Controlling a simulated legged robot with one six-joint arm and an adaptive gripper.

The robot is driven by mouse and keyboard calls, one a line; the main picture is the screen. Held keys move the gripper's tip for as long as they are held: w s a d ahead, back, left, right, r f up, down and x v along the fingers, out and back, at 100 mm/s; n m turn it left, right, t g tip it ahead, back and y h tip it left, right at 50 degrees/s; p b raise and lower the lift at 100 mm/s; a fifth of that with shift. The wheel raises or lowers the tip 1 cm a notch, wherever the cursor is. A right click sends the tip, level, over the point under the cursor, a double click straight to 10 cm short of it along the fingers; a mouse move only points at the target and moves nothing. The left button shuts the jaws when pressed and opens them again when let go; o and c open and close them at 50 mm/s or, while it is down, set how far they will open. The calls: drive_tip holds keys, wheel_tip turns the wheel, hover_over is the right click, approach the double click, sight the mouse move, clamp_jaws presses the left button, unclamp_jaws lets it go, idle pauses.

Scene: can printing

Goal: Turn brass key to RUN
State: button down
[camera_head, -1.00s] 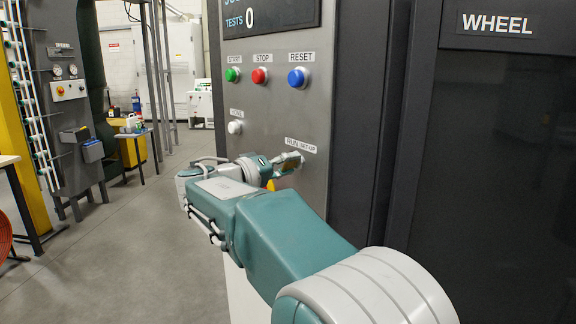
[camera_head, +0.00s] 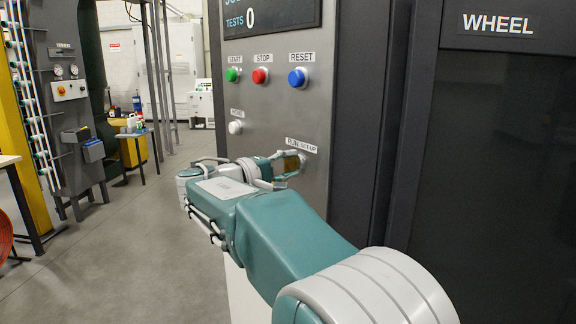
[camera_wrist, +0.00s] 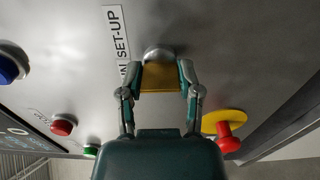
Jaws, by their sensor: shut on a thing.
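The brass key (camera_wrist: 160,78) sits in its round switch on the grey panel, beside the RUN / SET-UP label (camera_wrist: 117,42). My gripper (camera_wrist: 160,84) is shut on the key, with one finger on each side of its flat bow in the wrist view. In the head view my gripper (camera_head: 287,166) reaches the panel just below the same label (camera_head: 301,146). There the key (camera_head: 291,164) shows partly between the fingers. The wrist view is turned, so the label runs sideways; its RUN end is partly hidden behind a finger.
Green START (camera_head: 233,75), red STOP (camera_head: 260,76) and blue RESET (camera_head: 297,77) buttons sit above the key, with a white button (camera_head: 235,127) to its left. A red knob on a yellow disc (camera_wrist: 229,136) is close beside my gripper.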

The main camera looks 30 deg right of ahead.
drive_tip(key=n, duration=0.5)
drive_tip(key=shift+f, duration=0.3)
drive_tip(key=shift+n, duration=0.3)
drive_tip(key=shift+c, duration=1.4)
unclamp_jaws()
drive_tip(key=shift+r, duration=0.1)
